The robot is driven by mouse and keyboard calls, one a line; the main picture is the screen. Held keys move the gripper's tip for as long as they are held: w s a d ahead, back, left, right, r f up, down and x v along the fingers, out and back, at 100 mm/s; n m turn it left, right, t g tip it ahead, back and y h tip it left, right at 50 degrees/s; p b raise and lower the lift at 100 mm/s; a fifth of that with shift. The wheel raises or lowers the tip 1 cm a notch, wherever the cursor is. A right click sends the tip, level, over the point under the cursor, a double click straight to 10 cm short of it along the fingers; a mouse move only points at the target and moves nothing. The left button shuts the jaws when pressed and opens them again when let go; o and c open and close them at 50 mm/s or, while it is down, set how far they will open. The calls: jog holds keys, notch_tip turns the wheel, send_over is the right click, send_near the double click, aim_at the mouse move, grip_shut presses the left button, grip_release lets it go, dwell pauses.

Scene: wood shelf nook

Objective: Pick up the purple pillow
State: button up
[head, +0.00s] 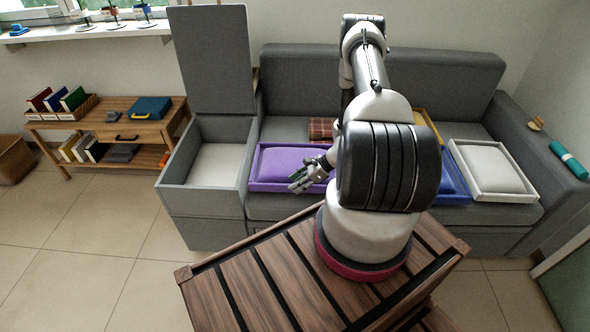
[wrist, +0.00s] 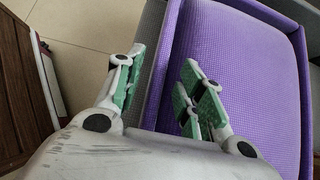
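The purple pillow (head: 288,163) lies in a purple tray (head: 256,180) on the left part of the grey sofa seat. In the wrist view the pillow (wrist: 240,70) fills the right side, and the tray's wall (wrist: 162,75) runs along its left edge. My gripper (head: 303,180) is over the front right part of the tray in the head view. In the wrist view its two green-padded fingers (wrist: 160,90) are apart with nothing between them; one is outside the tray wall and the other over the pillow. My arm hides part of the tray's right side.
A white pillow in a white tray (head: 478,196) sits to the right, with a blue tray (head: 455,185) partly hidden beside it. A red plaid cloth (head: 321,129) lies behind. An open grey storage box (head: 212,165) stands left of the sofa.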

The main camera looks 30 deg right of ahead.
grip_shut()
jog(key=shift+r, duration=0.1)
